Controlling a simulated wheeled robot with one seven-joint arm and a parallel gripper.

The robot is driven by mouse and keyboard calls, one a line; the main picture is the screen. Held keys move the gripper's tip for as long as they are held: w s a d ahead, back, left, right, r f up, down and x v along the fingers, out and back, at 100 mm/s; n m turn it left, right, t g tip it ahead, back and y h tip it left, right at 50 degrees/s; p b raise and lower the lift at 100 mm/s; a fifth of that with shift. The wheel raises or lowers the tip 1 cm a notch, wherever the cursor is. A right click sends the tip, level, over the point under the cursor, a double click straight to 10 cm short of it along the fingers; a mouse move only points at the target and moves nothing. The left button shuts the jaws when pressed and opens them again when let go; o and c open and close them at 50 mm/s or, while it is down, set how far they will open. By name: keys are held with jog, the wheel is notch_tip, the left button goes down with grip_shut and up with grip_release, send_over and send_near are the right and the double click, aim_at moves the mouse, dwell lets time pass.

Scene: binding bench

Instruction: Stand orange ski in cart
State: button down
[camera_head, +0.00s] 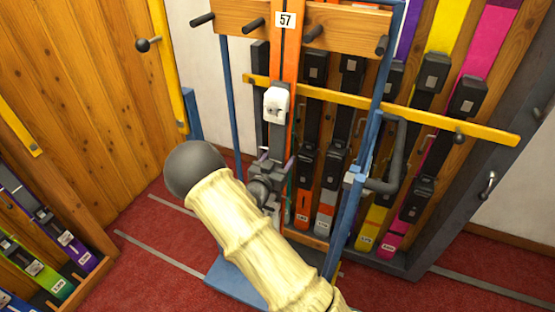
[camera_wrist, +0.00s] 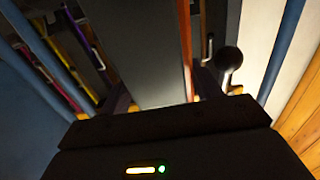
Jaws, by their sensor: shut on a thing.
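The orange ski (camera_head: 287,65) stands about upright in the head view, with a white binding piece (camera_head: 276,104) on it. A plate marked 57 (camera_head: 285,20) shows at its upper part. My gripper (camera_head: 270,165) is shut on the ski below the white piece. In the wrist view a broad grey face with an orange edge (camera_wrist: 186,40) lies between my fingers. The cart has a blue frame (camera_head: 234,90), a wooden crossboard (camera_head: 350,28) with dark pegs and a blue base (camera_head: 228,285). The ski passes in front of the crossboard between pegs.
A wooden rack (camera_head: 285,232) with several skis stands behind the cart. Another ski rack (camera_head: 85,262) is at lower left. A wooden door (camera_head: 95,95) is at left. Red carpet (camera_head: 150,250) is open left of the cart.

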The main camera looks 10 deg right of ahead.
jog(key=shift+w+f+b, duration=0.15)
jog(key=shift+f+b, duration=0.5)
jog(key=shift+f, duration=0.3)
jog(key=shift+c, duration=1.8)
grip_release()
jog(key=shift+o, duration=1.2)
jog(key=shift+f, duration=0.2)
jog(key=shift+r, duration=0.1)
